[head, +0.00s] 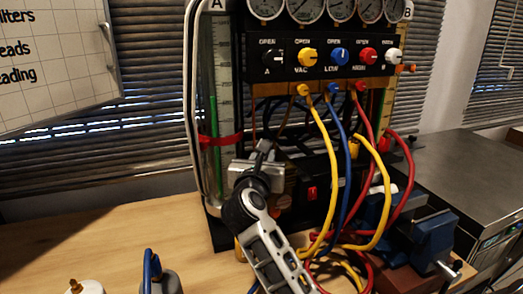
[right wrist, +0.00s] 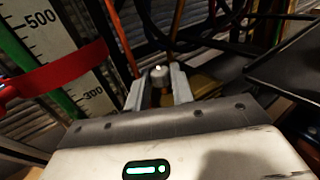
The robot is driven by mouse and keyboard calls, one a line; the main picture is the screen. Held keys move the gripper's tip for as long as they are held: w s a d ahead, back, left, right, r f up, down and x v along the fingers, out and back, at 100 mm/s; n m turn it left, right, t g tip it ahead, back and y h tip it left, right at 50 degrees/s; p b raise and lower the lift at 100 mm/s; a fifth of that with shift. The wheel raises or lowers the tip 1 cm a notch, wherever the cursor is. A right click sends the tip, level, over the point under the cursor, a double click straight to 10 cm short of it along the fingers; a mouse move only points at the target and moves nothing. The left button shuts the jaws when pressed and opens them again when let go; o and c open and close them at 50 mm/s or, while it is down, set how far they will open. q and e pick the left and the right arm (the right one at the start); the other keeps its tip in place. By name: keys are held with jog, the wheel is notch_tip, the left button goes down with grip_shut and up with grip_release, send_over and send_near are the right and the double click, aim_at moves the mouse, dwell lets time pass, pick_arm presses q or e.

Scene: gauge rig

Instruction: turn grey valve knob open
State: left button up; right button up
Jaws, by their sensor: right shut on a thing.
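The grey valve knob (right wrist: 159,73) shows in the right wrist view as a small round metallic piece between the two fingers of my right gripper (right wrist: 158,88). The fingers are shut on its sides. In the head view my right gripper (head: 264,155) reaches up from the bottom to the lower front of the gauge rig, beside the column with the green tube (head: 214,125). My gripper mostly hides the knob there, and I cannot tell its turn angle. My left gripper is not in view.
A red clamp band (right wrist: 58,77) crosses the graduated column close to my right gripper. Yellow (head: 332,170), blue (head: 347,165) and red hoses hang to the right. A blue vise (head: 432,240) stands at right.

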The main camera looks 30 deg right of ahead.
jog(key=shift+s+d+r+n+t+y+p, duration=0.1)
jog(key=shift+n+t+y+p, duration=0.45)
jog(key=shift+y+p, duration=0.15)
jog(key=shift+s+d+n+t+y+p, duration=0.1)
jog(key=shift+n+t+y+p, duration=0.45)
jog(key=shift+p, duration=0.25)
jog(key=shift+y+p, duration=0.3)
jog(key=shift+y, duration=0.05)
jog(key=shift+n, duration=0.3)
jog(key=o, duration=1)
jog(key=shift+b+v, duration=0.9)
jog(key=shift+v, duration=5.1)
